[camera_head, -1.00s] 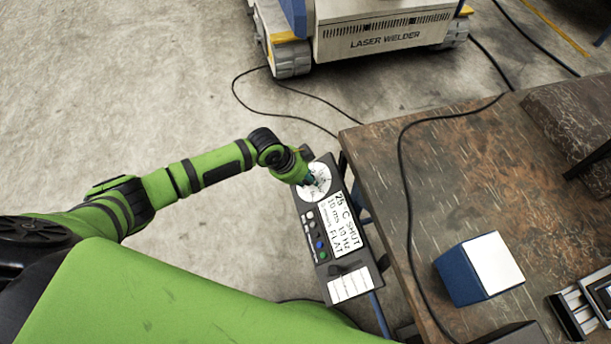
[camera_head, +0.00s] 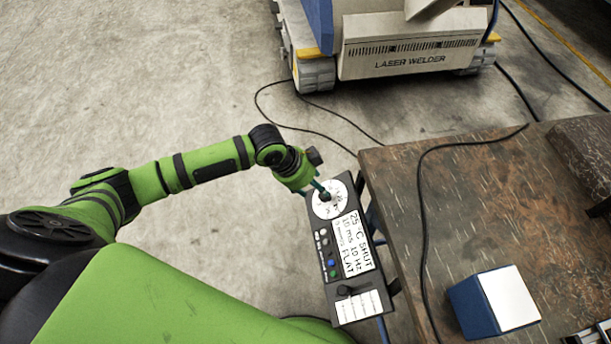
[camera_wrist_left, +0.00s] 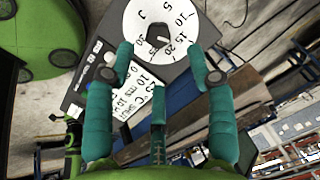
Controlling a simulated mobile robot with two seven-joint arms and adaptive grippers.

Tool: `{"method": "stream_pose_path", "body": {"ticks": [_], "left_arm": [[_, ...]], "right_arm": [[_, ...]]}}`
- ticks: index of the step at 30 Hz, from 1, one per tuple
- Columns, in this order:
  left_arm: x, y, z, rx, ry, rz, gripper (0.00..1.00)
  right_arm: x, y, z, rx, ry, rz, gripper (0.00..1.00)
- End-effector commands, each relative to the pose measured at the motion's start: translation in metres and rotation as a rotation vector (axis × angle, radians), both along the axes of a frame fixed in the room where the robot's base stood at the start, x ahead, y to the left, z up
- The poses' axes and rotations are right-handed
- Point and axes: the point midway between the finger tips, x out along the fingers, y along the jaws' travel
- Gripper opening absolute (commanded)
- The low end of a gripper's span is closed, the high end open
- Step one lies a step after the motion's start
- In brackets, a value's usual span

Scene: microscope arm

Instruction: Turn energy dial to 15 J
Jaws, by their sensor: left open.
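The energy dial is a white disc (camera_head: 330,199) with printed numbers and a dark central knob, at the far end of a black control panel (camera_head: 343,296). In the left wrist view the dial (camera_wrist_left: 142,20) shows 5, 10, 15, 20 and a "J", and the black knob (camera_wrist_left: 157,36) stands at its centre. I cannot tell its exact setting. My left gripper (camera_head: 320,189) is at the dial's left edge. In the left wrist view its teal fingers (camera_wrist_left: 160,55) are open and empty, spread to either side of the knob, with no clear contact. My right gripper is not in view.
The panel has a display (camera_head: 353,245) reading 25 °C and SHUT, plus several buttons. A brown worktable (camera_head: 490,210) stands close on the right, with a blue and white box (camera_head: 493,302) and a cable on it. A laser welder (camera_head: 405,55) stands behind. Floor at left is clear.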

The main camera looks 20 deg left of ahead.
Motion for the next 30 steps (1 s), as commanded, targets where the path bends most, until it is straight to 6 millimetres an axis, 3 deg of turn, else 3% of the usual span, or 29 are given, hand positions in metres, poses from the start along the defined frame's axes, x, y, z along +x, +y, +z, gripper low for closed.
{"method": "stream_pose_path", "body": {"ticks": [3,9,30], "left_arm": [[-0.007,0.008,0.022,0.002,-0.002,0.000,0.55],[-0.013,0.015,0.042,-0.001,-0.001,0.000,0.55],[-0.018,0.010,0.044,-0.008,0.002,0.000,0.55]], "right_arm": [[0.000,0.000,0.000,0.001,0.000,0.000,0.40],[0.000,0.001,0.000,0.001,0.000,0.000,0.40],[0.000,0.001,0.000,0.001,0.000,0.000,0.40]]}}
